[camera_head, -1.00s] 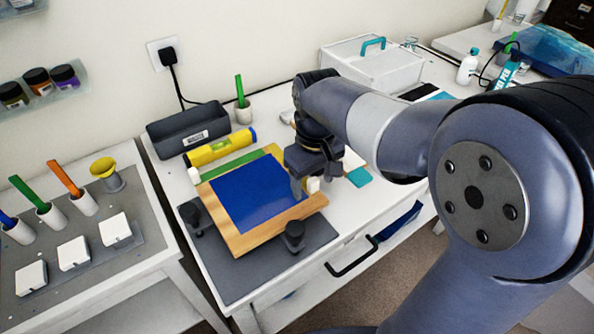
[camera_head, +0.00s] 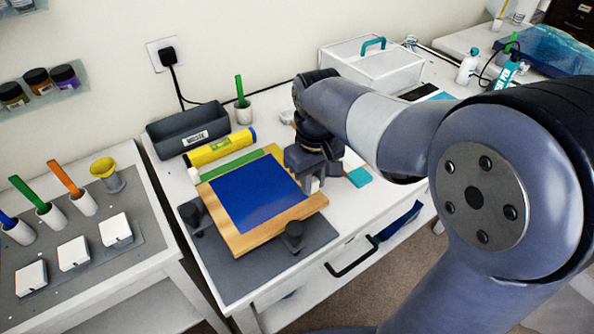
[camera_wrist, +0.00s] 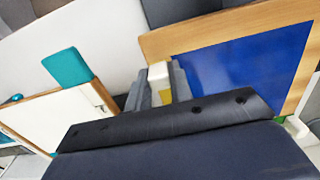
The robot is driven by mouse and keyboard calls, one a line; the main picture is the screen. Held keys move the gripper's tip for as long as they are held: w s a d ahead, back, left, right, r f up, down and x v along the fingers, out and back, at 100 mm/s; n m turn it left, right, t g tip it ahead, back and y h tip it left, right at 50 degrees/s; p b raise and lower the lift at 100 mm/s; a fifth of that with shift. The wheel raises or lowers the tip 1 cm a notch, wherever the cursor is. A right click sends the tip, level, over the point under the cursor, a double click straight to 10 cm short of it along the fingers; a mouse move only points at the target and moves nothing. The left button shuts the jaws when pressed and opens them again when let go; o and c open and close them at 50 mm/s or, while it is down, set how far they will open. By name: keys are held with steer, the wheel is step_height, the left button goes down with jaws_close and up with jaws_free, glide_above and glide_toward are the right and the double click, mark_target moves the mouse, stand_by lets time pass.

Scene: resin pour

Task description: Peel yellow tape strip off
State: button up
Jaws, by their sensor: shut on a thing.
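My gripper (camera_head: 313,184) is at the right edge of the wood-framed board (camera_head: 238,244), pointing down. In the wrist view, its fingers (camera_wrist: 155,88) are shut on a small white tab (camera_wrist: 158,71), with a patch of the yellow tape strip (camera_wrist: 165,97) showing beside it between the fingers. Most of the strip is hidden by the gripper in both views. The board has a blue face (camera_head: 258,192), also seen in the wrist view (camera_wrist: 238,72). A green strip (camera_head: 240,164) runs along its back edge, with another white tab (camera_head: 194,175) near the back left corner.
Two dark clamp knobs (camera_head: 293,236) (camera_head: 190,215) stand by the board on a grey mat (camera_head: 232,285). A yellow cylinder (camera_head: 220,147) and grey bin (camera_head: 187,127) lie behind it. A teal pad (camera_head: 359,177) is close right of my gripper. A white box (camera_head: 370,65) stands farther back.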

steer(key=shift+r, duration=0.1)
steer(key=shift+r+p, duration=0.5)
steer(key=shift+r+p, duration=0.45)
step_height(320, 180, up, 6)
steer(key=p, duration=0.5)
steer(key=shift+p, duration=0.4)
